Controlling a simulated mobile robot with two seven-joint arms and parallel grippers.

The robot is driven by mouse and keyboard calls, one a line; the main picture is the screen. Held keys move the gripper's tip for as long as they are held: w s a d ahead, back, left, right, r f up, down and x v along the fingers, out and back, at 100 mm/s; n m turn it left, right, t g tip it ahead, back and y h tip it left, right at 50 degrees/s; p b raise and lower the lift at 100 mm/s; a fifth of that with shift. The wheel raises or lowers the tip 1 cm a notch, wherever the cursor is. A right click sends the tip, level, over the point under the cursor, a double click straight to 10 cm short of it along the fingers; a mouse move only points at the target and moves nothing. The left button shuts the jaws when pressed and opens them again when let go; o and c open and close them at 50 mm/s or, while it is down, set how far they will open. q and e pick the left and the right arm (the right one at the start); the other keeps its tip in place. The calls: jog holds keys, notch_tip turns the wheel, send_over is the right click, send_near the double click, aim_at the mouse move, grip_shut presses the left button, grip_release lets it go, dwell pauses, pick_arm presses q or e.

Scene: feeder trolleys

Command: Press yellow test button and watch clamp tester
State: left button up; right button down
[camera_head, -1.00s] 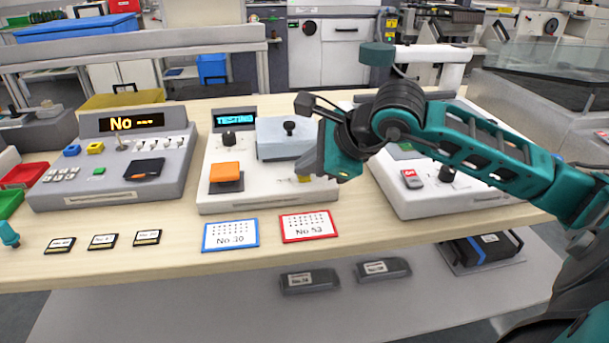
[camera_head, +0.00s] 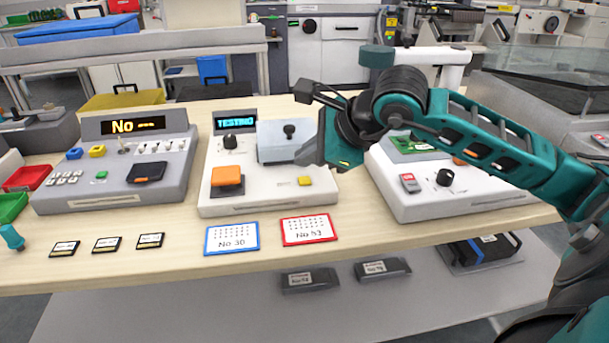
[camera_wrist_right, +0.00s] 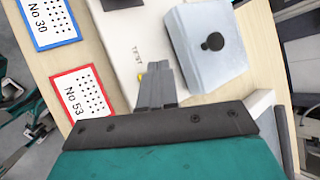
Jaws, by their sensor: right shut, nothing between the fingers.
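The clamp tester (camera_head: 270,198) is the white unit in the middle of the bench. Its display (camera_head: 234,121) reads TESTING in blue. An orange block (camera_head: 227,176) sits at its front left, and a grey lid with a black knob (camera_head: 285,145) is at its back. The yellow test button (camera_head: 305,181) is at its front right, uncovered in the head view. My right gripper (camera_head: 308,155) is shut and empty, above and behind the button, apart from it. In the right wrist view its fingers (camera_wrist_right: 158,85) hide most of the button.
A grey console (camera_head: 115,185) stands to the left, and another white unit (camera_head: 440,197) to the right under my arm. A blue-edged card (camera_head: 231,238) and a red-edged card (camera_head: 309,228) lie in front of the tester. Several black cartridges lie at the front left.

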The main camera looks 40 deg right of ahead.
aim_at(309, 182)
jog(key=shift+r+p, duration=1.05)
jog(key=shift+r, duration=0.95)
jog(key=shift+f, duration=0.1)
